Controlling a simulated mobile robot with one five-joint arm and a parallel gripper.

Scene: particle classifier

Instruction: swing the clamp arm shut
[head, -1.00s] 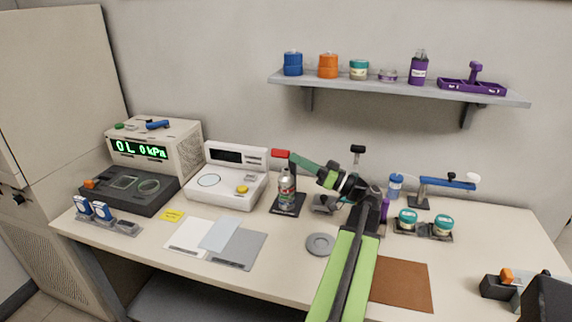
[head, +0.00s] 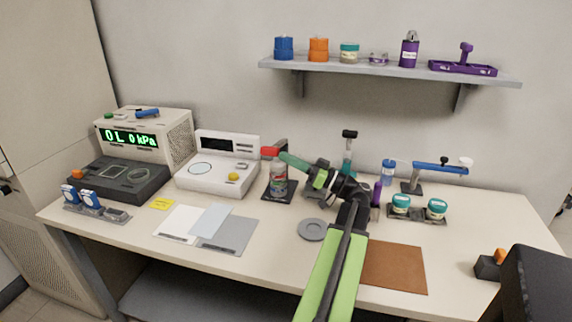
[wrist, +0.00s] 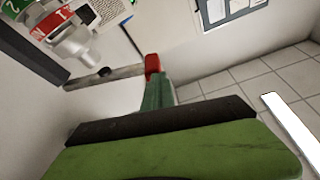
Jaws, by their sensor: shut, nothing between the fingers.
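The clamp arm shows in the wrist view as a grey bar with a red end (wrist: 152,64) and a small dark knob under it. In the head view its red end (head: 269,151) is above a clear bottle (head: 278,183) on a black base (head: 279,197). My gripper (head: 287,158) is shut and empty, with its green tip close beside the red end. In the wrist view my gripper's tip (wrist: 155,90) meets the red end in the picture; I cannot tell whether they touch. The bar's pivot is not clear.
White (head: 217,178) and black (head: 118,184) instruments stand to the left. Behind and right of my arm are a black-knobbed post (head: 348,134), a blue lever on a stand (head: 440,168) and teal-lidded jars (head: 401,203). A shelf (head: 390,76) hangs above.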

